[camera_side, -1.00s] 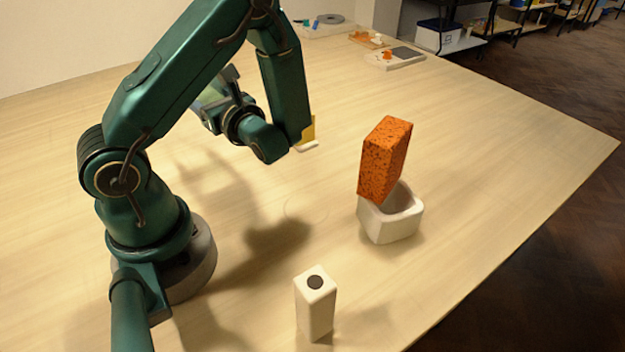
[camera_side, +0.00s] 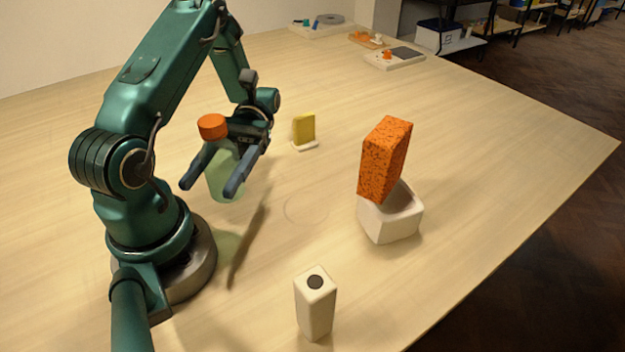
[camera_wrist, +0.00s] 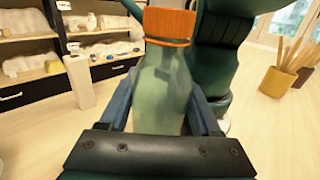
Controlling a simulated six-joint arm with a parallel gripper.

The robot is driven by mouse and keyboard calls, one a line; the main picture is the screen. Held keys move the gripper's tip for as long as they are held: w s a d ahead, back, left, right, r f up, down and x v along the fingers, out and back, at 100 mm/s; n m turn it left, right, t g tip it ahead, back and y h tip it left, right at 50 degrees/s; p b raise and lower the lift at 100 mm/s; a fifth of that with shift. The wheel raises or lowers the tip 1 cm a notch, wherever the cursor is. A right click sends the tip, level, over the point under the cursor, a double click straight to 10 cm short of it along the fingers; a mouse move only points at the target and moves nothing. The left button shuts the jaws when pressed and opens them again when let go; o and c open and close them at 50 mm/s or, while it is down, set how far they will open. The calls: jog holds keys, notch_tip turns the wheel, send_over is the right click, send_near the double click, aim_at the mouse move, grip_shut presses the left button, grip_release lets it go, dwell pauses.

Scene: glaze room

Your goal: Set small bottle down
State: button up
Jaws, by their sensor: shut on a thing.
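The small bottle is pale green and translucent with an orange cap (camera_side: 212,126); its body (camera_side: 222,178) is between the fingers of my gripper (camera_side: 208,186). My gripper is shut on it and holds it upright, with its base above the table to the left of the middle. In the wrist view the bottle (camera_wrist: 162,88) stands large between the two fingers, cap at the top. A faint ring (camera_side: 306,209) is marked on the table, right of the bottle and apart from it.
A rough orange block (camera_side: 385,160) leans in a white pot (camera_side: 392,218) to the right. A white square bottle-like block (camera_side: 315,308) with a dark top stands in front. A yellow sponge-like piece (camera_side: 304,128) stands on a small white base behind. The table around the ring is clear.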

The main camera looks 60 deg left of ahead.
jog(key=w+d+r+n+t+h, duration=0.1)
jog(key=w+d+n+t+h, duration=0.1)
jog(key=w+n+t, duration=0.6)
jog(key=w+d+n+t+h, duration=0.2)
jog(key=w+n+t+h, duration=0.15)
jog(key=w+t, duration=0.4)
jog(key=w+a+f+n+t+y, duration=0.1)
jog(key=w+a+n+t+y, duration=0.3)
jog(key=t, duration=0.4)
jog(key=shift+n+t, duration=0.25)
jog(key=shift+n, duration=0.4)
jog(key=shift+s+a+f, duration=0.1)
jog(key=shift+f, duration=1.25)
jog(key=shift+s+a+f, duration=0.1)
jog(key=shift+s+f, duration=0.05)
jog(key=shift+f, duration=1.15)
jog(key=shift+s+a+f, duration=0.1)
jog(key=shift+f, duration=1.25)
jog(key=shift+f, duration=0.1)
jog(key=o, duration=1.5)
jog(key=shift+c, duration=0.2)
